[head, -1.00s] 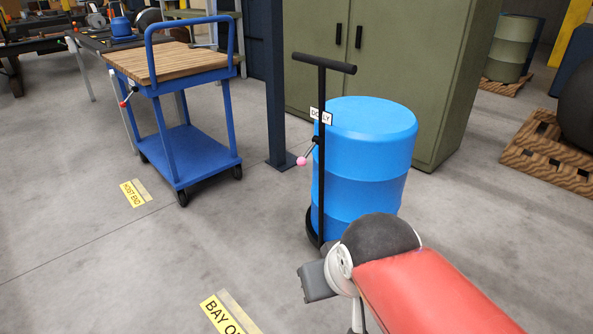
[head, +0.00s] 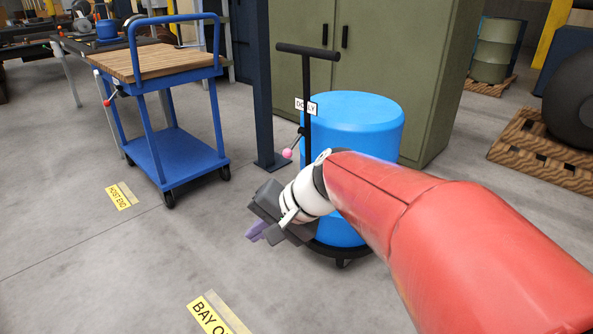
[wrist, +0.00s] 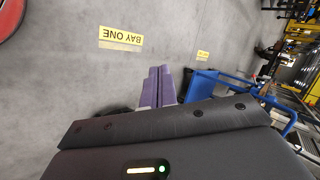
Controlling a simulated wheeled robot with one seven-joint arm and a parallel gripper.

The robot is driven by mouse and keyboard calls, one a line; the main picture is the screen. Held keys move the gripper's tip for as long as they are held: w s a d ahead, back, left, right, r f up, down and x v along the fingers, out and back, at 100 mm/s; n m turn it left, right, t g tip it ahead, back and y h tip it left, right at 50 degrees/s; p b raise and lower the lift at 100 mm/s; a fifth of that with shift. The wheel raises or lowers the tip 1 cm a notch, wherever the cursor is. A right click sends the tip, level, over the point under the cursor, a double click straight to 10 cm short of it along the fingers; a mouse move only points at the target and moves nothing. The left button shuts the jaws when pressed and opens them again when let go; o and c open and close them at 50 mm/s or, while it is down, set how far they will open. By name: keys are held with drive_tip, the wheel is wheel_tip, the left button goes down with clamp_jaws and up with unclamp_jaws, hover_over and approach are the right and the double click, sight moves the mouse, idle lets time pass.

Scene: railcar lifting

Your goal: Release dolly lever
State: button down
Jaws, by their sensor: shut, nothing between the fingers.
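The dolly is a black upright post with a T-handle (head: 308,52) and a white label reading partly "DOLLY" (head: 306,107). Its lever ends in a pink ball (head: 287,153) on the left side of the post, below the label. A blue drum (head: 360,120) stands on the dolly's round black base (head: 340,253). My gripper (head: 255,233) is in front of the dolly, below and left of the pink ball and apart from it. Its purple fingers are together and empty, as the wrist view shows (wrist: 158,84). The dolly lever is not seen in the wrist view.
A blue cart (head: 180,155) with a wooden top and its own red-knobbed lever (head: 108,102) stands to the left. A dark blue post (head: 257,90) and a green cabinet (head: 390,60) are behind the dolly. Bare floor with yellow "BAY ONE" (wrist: 120,39) and "HOIST END" (head: 121,195) labels lies in front.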

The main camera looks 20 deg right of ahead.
sight(294, 144)
drive_tip(key=w+d+f+m+t+y+b, duration=0.1)
drive_tip(key=w+d+f+m+t+b, duration=0.25)
drive_tip(key=w+d+m, duration=0.55)
drive_tip(key=w+d+f+m+t+h+b, duration=0.1)
drive_tip(key=w+d+f+m+t+h, duration=0.1)
drive_tip(key=w+d, duration=0.3)
drive_tip(key=w+d+f+m+t+h+b, duration=0.1)
drive_tip(key=w+d+m+t, duration=0.3)
drive_tip(key=d, duration=1)
drive_tip(key=shift+w+d+f+m+t+h+b, duration=0.15)
drive_tip(key=shift+w+f+m+t+h+b, duration=0.25)
drive_tip(key=shift+w+f+h, duration=0.5)
drive_tip(key=shift+w+r, duration=0.1)
drive_tip(key=shift+w, duration=0.15)
drive_tip(key=w+a, duration=0.5)
drive_tip(key=w, duration=0.5)
drive_tip(key=shift+w+r, duration=0.2)
drive_tip(key=shift+r, duration=0.2)
